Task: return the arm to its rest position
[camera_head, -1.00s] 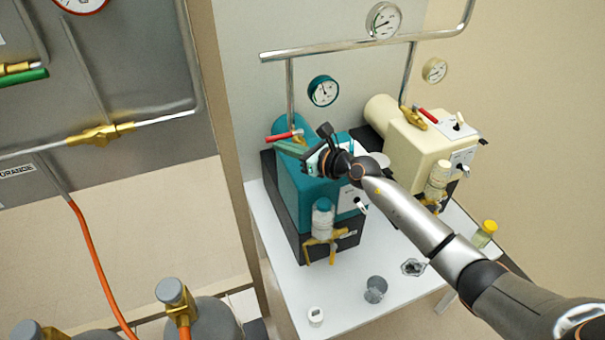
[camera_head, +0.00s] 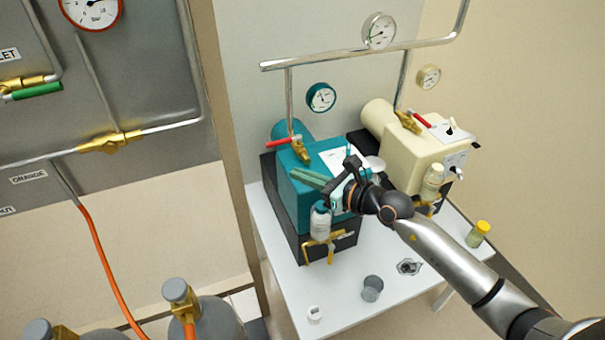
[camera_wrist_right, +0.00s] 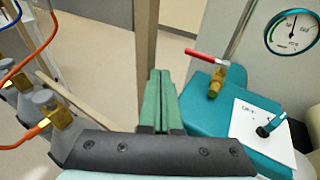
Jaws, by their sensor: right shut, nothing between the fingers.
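My right gripper (camera_head: 312,180) has green fingers and is above the front part of the teal pump (camera_head: 294,198). Its fingers lie side by side, shut with nothing between them. They also show in the right wrist view (camera_wrist_right: 158,102), pointing away from the camera, with the teal pump (camera_wrist_right: 208,110) to their right. My right arm comes in from the lower right of the head view and hides part of the teal pump and its front. My left gripper is not in view.
A cream pump (camera_head: 405,150) stands to the right of the teal one, close to my wrist. A red-handled valve (camera_head: 298,148) rises behind the gripper. The white table (camera_head: 345,308) holds a grey cup (camera_head: 372,289) and a yellow-capped jar (camera_head: 478,233). Gas cylinders (camera_head: 205,315) stand at lower left.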

